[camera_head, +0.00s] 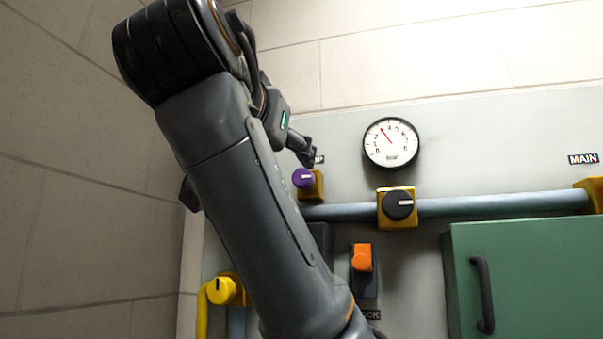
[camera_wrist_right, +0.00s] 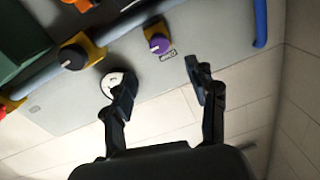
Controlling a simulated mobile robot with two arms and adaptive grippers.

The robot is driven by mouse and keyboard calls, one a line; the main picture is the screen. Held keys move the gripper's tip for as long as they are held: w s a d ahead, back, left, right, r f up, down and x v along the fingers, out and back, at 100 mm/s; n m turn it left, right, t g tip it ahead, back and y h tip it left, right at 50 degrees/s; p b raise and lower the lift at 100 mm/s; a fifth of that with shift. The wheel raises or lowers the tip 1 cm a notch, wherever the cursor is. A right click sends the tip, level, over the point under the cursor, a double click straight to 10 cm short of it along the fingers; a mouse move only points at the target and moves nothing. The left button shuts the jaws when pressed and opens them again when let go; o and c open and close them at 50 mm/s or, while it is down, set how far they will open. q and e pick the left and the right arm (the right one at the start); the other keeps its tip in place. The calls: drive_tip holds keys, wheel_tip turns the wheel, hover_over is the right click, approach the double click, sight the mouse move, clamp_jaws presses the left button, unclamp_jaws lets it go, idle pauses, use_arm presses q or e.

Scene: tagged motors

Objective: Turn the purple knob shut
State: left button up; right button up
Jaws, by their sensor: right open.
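The purple knob (camera_head: 303,178) sits on a yellow valve body at the left end of a grey pipe, and its white mark points right. A small label above it is partly covered. In the right wrist view the purple knob (camera_wrist_right: 159,44) lies beyond the fingertips, between their lines. My right gripper (camera_head: 305,152) is just above the knob in the head view, apart from it as far as I can tell. In the right wrist view my right gripper (camera_wrist_right: 160,86) has its fingers spread with nothing between them. My left gripper is not in view.
A black knob (camera_head: 398,204) on the pipe (camera_head: 500,204), a gauge (camera_head: 391,142), an orange switch (camera_head: 362,258), a yellow knob (camera_head: 221,290) and a green cabinet (camera_head: 540,275) with a handle surround the spot. The tiled side wall (camera_head: 80,190) is close at left.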

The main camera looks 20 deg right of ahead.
sight(301, 177)
drive_tip(key=p+x, duration=0.2)
drive_tip(key=x, duration=0.4)
drive_tip(key=shift+d+r, duration=0.15)
drive_tip(key=shift+d, duration=0.05)
drive_tip(key=p+x, duration=0.2)
drive_tip(key=x, duration=0.3)
drive_tip(key=shift+w, duration=0.15)
drive_tip(key=shift+w+d+f, duration=0.15)
drive_tip(key=shift+f, duration=0.05)
drive_tip(key=shift+c, duration=0.9)
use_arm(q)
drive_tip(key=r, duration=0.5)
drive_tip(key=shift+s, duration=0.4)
use_arm(e)
drive_tip(key=c, duration=1)
